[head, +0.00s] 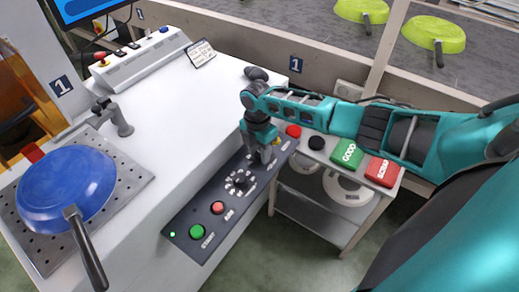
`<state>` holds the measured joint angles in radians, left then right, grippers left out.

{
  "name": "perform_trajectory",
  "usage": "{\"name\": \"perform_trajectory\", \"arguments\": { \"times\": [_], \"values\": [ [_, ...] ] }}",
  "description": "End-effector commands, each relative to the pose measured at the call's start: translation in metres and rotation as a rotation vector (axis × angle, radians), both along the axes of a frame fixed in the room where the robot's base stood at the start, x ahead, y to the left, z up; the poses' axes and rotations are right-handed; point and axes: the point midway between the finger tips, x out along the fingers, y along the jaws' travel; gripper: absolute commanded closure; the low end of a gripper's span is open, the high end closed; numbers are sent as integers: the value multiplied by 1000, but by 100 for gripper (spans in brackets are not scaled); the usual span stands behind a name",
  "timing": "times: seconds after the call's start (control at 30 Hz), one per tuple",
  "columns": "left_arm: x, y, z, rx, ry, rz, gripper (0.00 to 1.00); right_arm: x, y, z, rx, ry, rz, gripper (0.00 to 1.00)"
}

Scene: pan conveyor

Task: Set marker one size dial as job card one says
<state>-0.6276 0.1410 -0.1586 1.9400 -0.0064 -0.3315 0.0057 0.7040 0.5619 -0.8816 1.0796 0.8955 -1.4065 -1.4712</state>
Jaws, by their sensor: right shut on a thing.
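The panel (190,222) on the front of marker one (195,120) carries a green START button (197,231), a red button (217,207) and a black dial (239,183) with a ring of marks. My right gripper (261,158) points down at the panel, just beyond this dial. It is shut on what seems to be a second dial, mostly hidden beneath it. Its setting and label cannot be read. A small card (201,53) stands at the back of the white top; its text is too small to read. My left gripper is not in view.
A blue pan (68,183) lies on the perforated plate (140,178) at left, its handle toward me. A side stand holds green GOOD (347,154) and red SCRAP (382,171) buttons. Green pans (433,34) lie on the conveyor (300,22) behind.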

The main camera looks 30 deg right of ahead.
Motion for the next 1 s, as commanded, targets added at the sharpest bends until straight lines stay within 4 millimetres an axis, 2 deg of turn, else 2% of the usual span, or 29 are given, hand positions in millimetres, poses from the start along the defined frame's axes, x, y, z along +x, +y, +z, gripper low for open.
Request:
{"name": "perform_trajectory", "arguments": {
  "times": [0.13,0.17,0.4,0.67,0.77,0.87,1.0],
  "values": [
    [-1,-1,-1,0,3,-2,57,0,-2,1,-3,-1,-1,92],
    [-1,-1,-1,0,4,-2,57,0,-2,1,-3,-1,-1,60],
    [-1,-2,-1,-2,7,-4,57,0,-1,0,-2,0,1,37],
    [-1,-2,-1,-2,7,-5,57,0,0,1,-1,0,2,36],
    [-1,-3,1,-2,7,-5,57,1,0,8,-1,-1,2,36],
    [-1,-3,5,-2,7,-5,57,2,0,23,0,-3,4,36],
    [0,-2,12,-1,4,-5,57,4,0,55,-2,-6,2,36]
  ]
}}
